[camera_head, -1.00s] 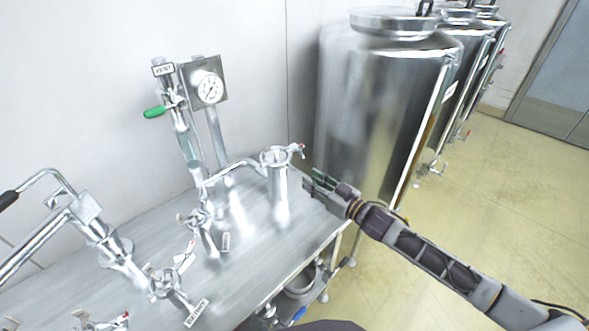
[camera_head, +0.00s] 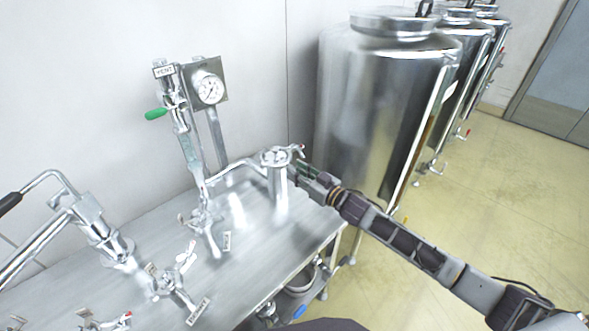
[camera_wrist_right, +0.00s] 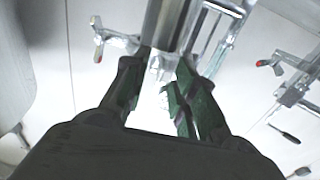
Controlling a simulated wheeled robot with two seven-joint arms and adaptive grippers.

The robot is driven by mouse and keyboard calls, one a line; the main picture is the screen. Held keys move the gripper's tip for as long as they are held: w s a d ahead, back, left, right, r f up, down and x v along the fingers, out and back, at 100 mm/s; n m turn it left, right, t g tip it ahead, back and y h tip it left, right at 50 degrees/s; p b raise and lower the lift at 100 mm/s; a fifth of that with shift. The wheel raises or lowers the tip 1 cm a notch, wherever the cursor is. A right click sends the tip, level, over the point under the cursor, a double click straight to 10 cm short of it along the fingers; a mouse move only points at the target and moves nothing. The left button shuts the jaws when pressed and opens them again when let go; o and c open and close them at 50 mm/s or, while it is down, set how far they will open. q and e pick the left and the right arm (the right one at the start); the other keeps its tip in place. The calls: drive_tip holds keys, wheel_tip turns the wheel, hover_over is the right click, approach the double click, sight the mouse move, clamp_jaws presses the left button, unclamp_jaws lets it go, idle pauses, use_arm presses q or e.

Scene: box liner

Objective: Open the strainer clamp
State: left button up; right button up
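The strainer (camera_head: 277,182) is a shiny upright metal cylinder near the right end of the steel table. Its clamp (camera_head: 297,150) is at the top right, with a small red-tipped handle. My right gripper (camera_head: 303,170) is close beside the strainer's upper right side, just below the clamp handle. In the right wrist view, my right gripper (camera_wrist_right: 165,62) has its green-padded fingers apart, with shiny metal between and beyond them; I cannot tell whether they touch it. A red-tipped handle (camera_wrist_right: 98,40) shows left of the fingers there. My left gripper is not in view.
Large steel tanks (camera_head: 375,110) stand behind my right arm. The floor at right is clear.

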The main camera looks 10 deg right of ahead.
drive_tip(key=shift+x, duration=0.95)
clamp_jaws()
